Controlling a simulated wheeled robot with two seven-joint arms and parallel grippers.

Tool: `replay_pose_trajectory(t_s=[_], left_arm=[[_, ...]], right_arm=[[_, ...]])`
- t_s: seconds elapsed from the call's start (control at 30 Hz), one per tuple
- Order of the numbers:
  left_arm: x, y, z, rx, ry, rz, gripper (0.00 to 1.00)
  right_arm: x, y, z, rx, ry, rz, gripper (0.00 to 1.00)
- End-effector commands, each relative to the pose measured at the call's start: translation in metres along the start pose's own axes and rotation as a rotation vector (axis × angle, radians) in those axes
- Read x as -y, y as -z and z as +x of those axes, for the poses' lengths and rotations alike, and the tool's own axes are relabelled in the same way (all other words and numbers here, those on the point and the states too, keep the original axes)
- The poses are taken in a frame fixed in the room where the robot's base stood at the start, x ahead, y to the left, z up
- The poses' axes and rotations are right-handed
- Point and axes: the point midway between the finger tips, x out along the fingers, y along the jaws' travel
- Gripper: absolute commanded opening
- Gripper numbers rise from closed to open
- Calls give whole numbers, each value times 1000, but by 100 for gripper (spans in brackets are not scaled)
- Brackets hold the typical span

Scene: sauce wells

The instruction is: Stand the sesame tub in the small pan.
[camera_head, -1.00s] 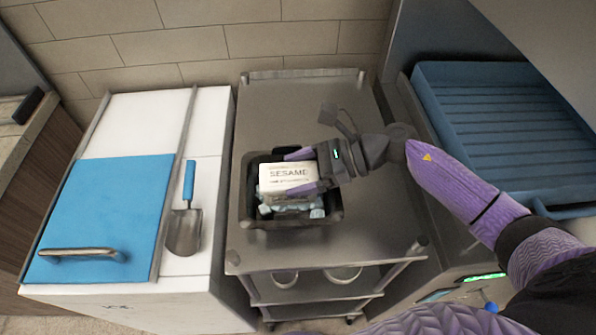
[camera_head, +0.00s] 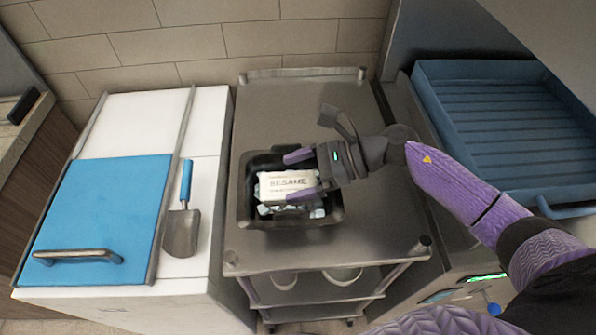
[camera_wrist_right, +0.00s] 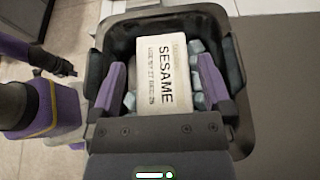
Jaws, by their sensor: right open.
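The sesame tub (camera_head: 288,184) is a pale box with dark SESAME lettering. It sits among pale blue cubes inside a dark pan (camera_head: 247,207) on the grey cart; it also shows in the wrist view (camera_wrist_right: 165,75). Its labelled face points up toward the cameras; I cannot tell whether it rests flat or tilted. My right gripper (camera_head: 300,176) is open, its purple fingers on either side of the tub, with gaps showing in the wrist view (camera_wrist_right: 162,83). Purple and black parts at the wrist view's left edge seem to be my left arm; its jaws are unclear.
The grey cart top (camera_head: 300,110) is clear behind the pan. Bowls (camera_head: 343,275) stand on its lower shelf. At left are a white counter with a blue lid (camera_head: 105,215) and a scoop (camera_head: 182,230). A blue ridged tray (camera_head: 500,120) is at right.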

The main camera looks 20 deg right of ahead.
Motion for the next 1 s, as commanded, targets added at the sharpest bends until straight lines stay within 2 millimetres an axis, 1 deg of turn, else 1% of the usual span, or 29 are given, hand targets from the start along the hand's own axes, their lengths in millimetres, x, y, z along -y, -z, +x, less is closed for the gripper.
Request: replay_pose_trajectory(t_s=[0.1, 0.17, 0.4, 0.53, 0.6, 0.7, 1.0], left_arm=[[1, 3, -17, -6, 2, 1, 0], [0, 3, -14, -6, 1, 2, 0], [0, 3, -12, -5, 1, 1, 0], [0, 3, -12, -6, 0, 0, 0], [0, 3, -12, -6, 0, 0, 0], [0, 3, -12, -6, 0, 0, 0], [-1, 3, -12, -6, -1, 0, 0]], right_arm=[[0, -16, -6, 1, 1, -1, 100], [1, -11, -17, -4, 3, 0, 100], [0, -9, -87, -6, 3, 2, 100], [0, -9, -112, -3, 2, 3, 100], [0, -10, -120, -2, 0, 1, 100], [0, -10, -124, 1, 0, 0, 100], [0, -10, -125, 1, 0, -1, 100]])
